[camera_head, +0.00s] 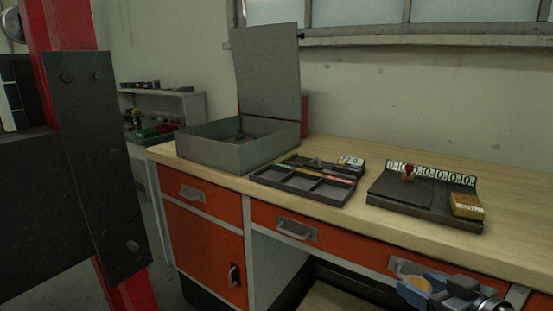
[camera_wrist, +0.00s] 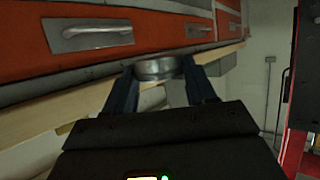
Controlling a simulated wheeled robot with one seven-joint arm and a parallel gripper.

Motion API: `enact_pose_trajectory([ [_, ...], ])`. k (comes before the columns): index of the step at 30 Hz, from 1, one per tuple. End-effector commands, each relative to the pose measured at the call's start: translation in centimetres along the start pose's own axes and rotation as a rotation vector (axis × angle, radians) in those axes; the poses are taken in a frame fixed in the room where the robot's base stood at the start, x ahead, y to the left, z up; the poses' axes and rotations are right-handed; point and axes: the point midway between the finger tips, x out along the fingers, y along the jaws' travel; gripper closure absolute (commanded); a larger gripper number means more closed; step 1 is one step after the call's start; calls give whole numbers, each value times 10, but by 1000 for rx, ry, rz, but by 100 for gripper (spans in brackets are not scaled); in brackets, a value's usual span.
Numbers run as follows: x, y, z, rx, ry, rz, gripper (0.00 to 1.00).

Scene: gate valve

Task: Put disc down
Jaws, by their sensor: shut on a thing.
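My gripper (camera_head: 430,287) is at the lower right of the head view, in front of the orange drawers and below the bench top's front edge. In the wrist view my gripper (camera_wrist: 160,75) is shut on the disc (camera_wrist: 157,68), a short round grey metal piece between the two fingertips. The disc is held in the air, apart from the bench. Part of its rim is hidden by the fingers.
On the wooden bench (camera_head: 330,208) stand an open grey metal box (camera_head: 235,152), a dark compartment tray (camera_head: 305,187) and a dark stand (camera_head: 420,195) with a numbered strip and a yellow box (camera_head: 467,206). Bare wood shows at the right. A red post (camera_head: 55,25) stands at left.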

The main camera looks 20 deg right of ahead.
Motion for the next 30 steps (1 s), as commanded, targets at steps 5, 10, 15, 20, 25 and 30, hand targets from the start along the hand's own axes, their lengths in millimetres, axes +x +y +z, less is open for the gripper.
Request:
enact_pose_trajectory([
  [5,36,-58,70,0,-10,-15,89],
  [10,71,-111,133,-4,-8,-18,89],
  [15,99,-150,182,-6,-4,-16,89],
  [20,112,-169,205,-5,2,-13,89],
  [25,111,-168,203,-5,4,-12,89],
  [30,111,-169,202,-7,3,-16,89],
])
